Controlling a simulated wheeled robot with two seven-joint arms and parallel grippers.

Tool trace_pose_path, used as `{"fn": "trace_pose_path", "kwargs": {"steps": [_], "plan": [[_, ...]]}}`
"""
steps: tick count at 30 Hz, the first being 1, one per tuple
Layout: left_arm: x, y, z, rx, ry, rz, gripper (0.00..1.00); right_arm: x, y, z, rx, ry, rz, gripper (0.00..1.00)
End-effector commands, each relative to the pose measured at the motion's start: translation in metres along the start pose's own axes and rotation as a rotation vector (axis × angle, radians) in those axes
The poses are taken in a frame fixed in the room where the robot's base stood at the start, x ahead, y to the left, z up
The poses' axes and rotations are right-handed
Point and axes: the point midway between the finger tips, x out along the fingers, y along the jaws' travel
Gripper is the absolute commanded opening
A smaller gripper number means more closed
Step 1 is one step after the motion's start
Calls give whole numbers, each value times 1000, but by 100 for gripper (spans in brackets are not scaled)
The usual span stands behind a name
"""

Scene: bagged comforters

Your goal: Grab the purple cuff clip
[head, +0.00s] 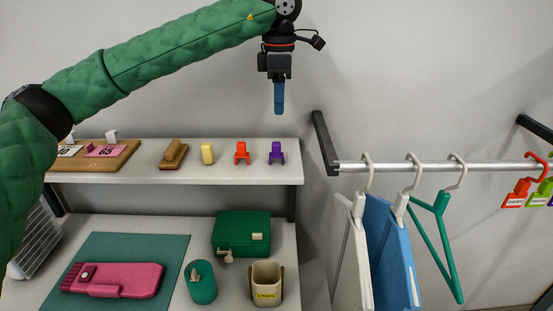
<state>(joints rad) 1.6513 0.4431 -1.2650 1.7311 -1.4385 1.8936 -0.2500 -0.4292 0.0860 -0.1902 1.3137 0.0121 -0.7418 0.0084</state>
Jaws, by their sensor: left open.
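The purple cuff clip (276,152) stands on the white upper shelf (220,177), near its right end. My left gripper (279,108) hangs from the green-sleeved arm, pointing down above the purple clip, with a visible gap between its blue fingertips and the clip. The fingers line up edge-on in this view; the gripper is open, and nothing shows between the fingers. My right gripper is not in view.
An orange clip (242,153), yellow block (207,154) and wooden brush (174,154) stand left of the purple clip. Below are a green box (241,232) and a cup (266,285). A rail (390,167) with hangers is at right.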

Motion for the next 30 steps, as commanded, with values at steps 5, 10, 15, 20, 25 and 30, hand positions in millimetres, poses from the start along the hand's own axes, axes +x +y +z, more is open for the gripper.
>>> {"fn": "trace_pose_path", "kwargs": {"steps": [5, 10, 15, 20, 25, 30], "plan": [[28, 0, 0, 0, 0, 0, 45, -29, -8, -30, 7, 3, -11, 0], [38, 0, 0, 0, 0, 1, 45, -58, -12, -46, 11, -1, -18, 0], [43, 0, 0, 0, 0, 0, 45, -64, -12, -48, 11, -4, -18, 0], [56, -1, 0, 1, 1, -2, 45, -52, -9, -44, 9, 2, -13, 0], [65, -1, -1, 0, 0, 0, 45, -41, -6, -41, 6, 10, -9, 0], [74, -4, -3, 0, 1, -2, 45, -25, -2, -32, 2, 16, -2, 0]]}}
